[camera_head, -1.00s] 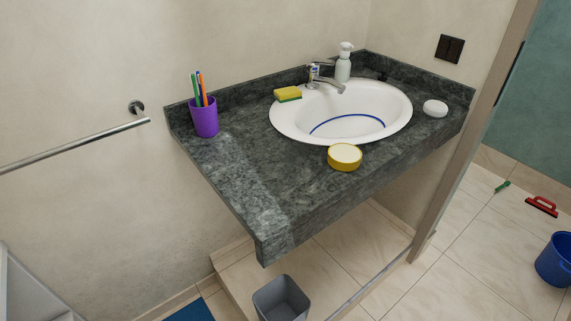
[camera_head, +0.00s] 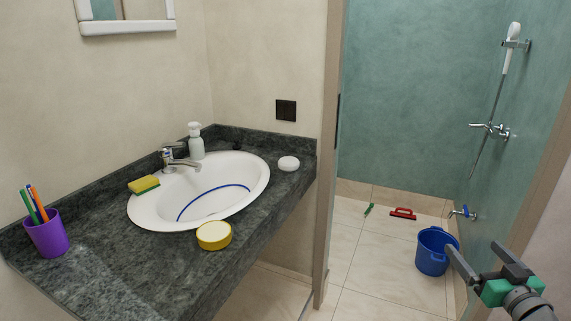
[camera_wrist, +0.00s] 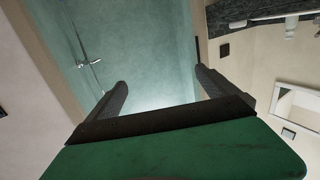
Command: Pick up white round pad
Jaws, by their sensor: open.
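The white round pad (camera_head: 289,163) lies flat on the dark stone counter (camera_head: 180,262), right of the sink and close to the wall in the head view. It stands apart from other objects. My gripper (camera_head: 472,248) is at the lower right of the head view, well to the right of the counter, with its jaws open and empty. In the wrist view my gripper (camera_wrist: 161,78) has its dark fingers spread towards the teal shower wall. I cannot make out the pad in the wrist view.
On the counter are a sink (camera_head: 248,178), yellow round tin (camera_head: 214,236), sponge (camera_head: 144,185), soap dispenser (camera_head: 196,142) and purple cup (camera_head: 46,236) of sticks. A wall edge (camera_head: 326,150) separates counter and shower. A blue bucket (camera_head: 432,255) stands on the floor.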

